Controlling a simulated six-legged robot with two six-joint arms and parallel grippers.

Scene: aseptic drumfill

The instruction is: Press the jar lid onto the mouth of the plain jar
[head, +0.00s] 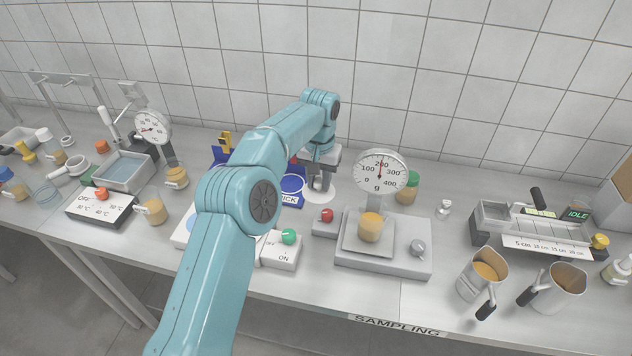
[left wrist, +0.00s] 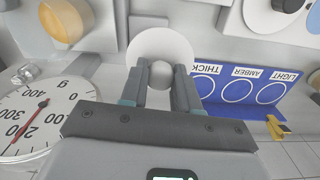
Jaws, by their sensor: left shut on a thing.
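A jar of amber stuff (head: 369,228) stands on the scale with no lid visible. A green-lidded jar (head: 406,190) stands behind the scale. I cannot tell which jar is the plain one. My right gripper is not in view.
The scale (head: 385,259), with its round dial (head: 381,170), stands right of my gripper. A blue board marked THICK, AMBER and LIGHT (left wrist: 240,85) lies beside the disc. A small metal knobbed piece (head: 443,208) and two jugs (head: 485,272) are farther right. The tiled wall is close behind.

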